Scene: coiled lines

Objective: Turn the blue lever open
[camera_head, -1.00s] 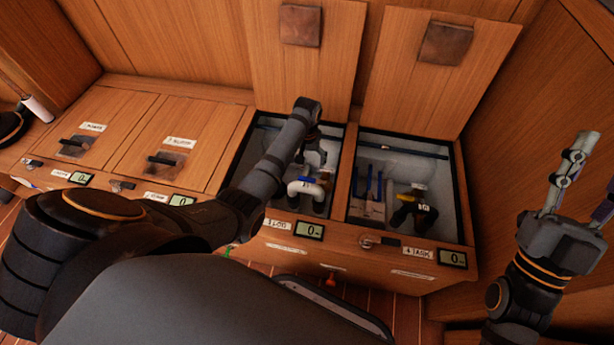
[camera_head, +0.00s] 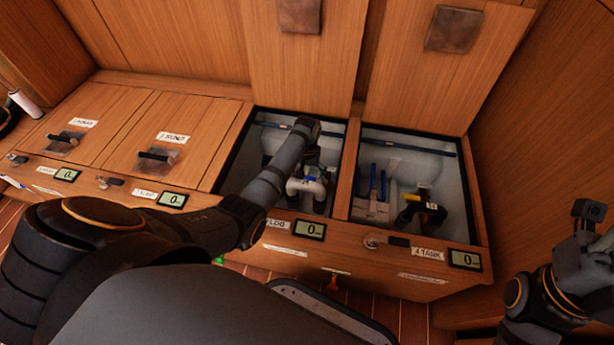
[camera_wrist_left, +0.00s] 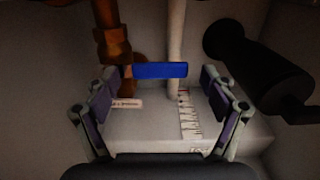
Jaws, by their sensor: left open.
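The blue lever (camera_wrist_left: 160,70) lies crosswise in the left wrist view, in front of a brown pipe (camera_wrist_left: 112,45) and a pale pipe (camera_wrist_left: 176,40). My left gripper (camera_wrist_left: 160,100) is open, with one finger on each side below the lever's ends; no contact shows. In the head view, my left gripper (camera_head: 312,160) reaches down into the open left bin (camera_head: 336,150), above white pipework (camera_head: 305,187). A small blue part, likely the lever, shows at that pipework. My right gripper (camera_head: 590,235) is at the right edge, partly cut off; its jaws are unclear.
The open right bin (camera_head: 461,190) holds a dark pipe with a yellow handle (camera_head: 412,197) and blue uprights (camera_head: 373,178). Raised wooden lids stand behind both bins. Two closed lids are at left. In the wrist view, a black cylinder (camera_wrist_left: 255,65) stands close on the right.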

